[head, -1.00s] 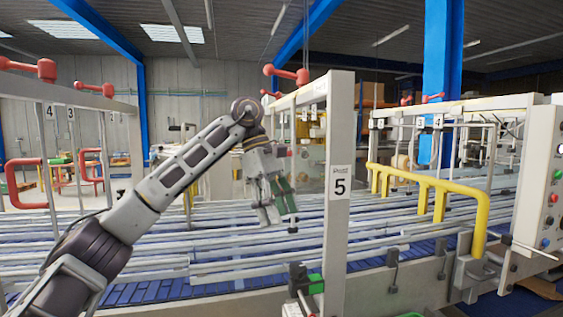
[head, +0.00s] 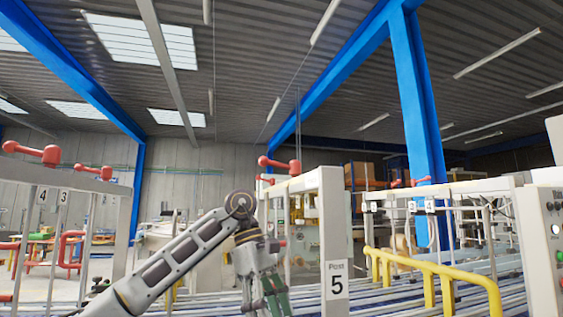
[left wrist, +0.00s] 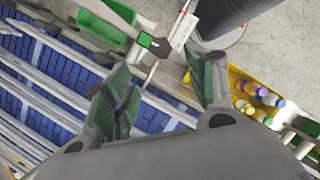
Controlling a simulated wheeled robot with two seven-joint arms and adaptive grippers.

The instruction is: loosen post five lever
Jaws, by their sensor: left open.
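Post five (head: 308,240) is a pale upright frame with a "Post 5" label (head: 336,280) in the head view. A red lever with round knobs (head: 280,163) sits on its top left end. A second red knob shows partly behind it. My left gripper (head: 270,296) hangs fingers-down to the left of the post, well below the red lever and apart from it. In the left wrist view my left gripper (left wrist: 165,88) is open, its green-padded fingers apart with nothing between them. The lever is not seen in the wrist view. My right gripper is not in view.
A yellow rail (head: 440,270) and a button panel (head: 553,225) stand at right. Posts with red levers (head: 50,154) stand at left. The wrist view shows blue conveyor slats (left wrist: 60,70), a yellow tray of bottles (left wrist: 240,85) and a green bin (left wrist: 100,30).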

